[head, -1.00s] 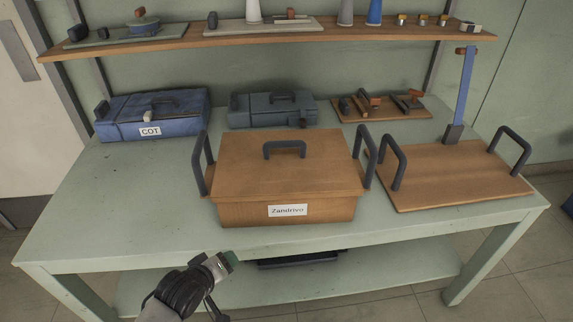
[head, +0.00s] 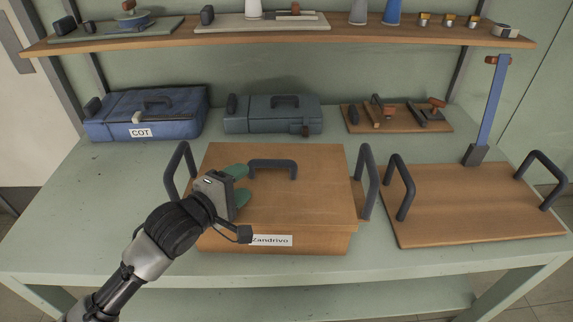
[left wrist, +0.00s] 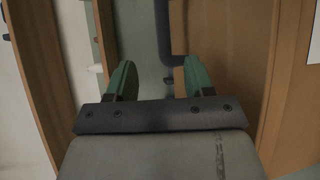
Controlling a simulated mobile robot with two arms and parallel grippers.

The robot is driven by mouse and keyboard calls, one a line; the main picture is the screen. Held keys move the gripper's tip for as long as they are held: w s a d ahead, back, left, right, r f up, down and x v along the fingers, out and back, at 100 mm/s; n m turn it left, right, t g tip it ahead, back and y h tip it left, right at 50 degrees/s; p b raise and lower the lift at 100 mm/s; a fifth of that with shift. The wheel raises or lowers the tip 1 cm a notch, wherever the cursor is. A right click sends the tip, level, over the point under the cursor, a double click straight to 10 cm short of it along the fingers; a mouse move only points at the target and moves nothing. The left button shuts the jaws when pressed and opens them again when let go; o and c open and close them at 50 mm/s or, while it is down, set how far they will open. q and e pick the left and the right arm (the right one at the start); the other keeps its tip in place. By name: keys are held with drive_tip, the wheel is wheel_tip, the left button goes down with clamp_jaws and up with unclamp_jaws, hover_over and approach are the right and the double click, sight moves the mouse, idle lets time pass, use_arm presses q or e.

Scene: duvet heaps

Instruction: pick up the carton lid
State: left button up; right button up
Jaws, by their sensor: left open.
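The carton is a brown box (head: 330,240) with a white label reading "Zandrivo" and dark handles at its left and right ends. Its flat brown lid (head: 315,200) is on top, with a dark arched handle (head: 274,163) at the middle. My left gripper (head: 241,185) is open over the left part of the lid, its green fingertips just left of the lid handle. I cannot tell its height above the lid. In the left wrist view the open green fingers (left wrist: 160,80) have nothing between them; a dark bar and brown panels show beyond. My right gripper is not in view.
A blue case (head: 180,122) marked "COT" and a grey case (head: 255,121) stand behind the carton. A brown board (head: 470,215) with dark handles and a blue upright is close at the right. A loaded shelf (head: 290,48) runs above the back. The table's left front (head: 75,230) is clear.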

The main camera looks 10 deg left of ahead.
sight(266, 166)
use_arm(q)
drive_tip(key=x, duration=0.2)
drive_tip(key=shift+w+r, duration=0.1)
drive_tip(key=shift+w, duration=0.25)
drive_tip(key=x, duration=0.2)
drive_tip(key=shift+w+d, duration=0.2)
drive_tip(key=shift+w, duration=0.3)
drive_tip(key=x, duration=0.2)
drive_tip(key=f+x, duration=0.1)
drive_tip(key=x, duration=0.1)
drive_tip(key=shift+w, duration=0.2)
drive_tip(key=shift+w+d+f, duration=0.15)
drive_tip(key=shift+w+d, duration=0.05)
drive_tip(key=shift+w, duration=0.15)
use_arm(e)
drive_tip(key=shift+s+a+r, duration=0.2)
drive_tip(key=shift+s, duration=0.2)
use_arm(q)
drive_tip(key=shift+s, duration=0.1)
drive_tip(key=shift+c, duration=0.2)
clamp_jaws()
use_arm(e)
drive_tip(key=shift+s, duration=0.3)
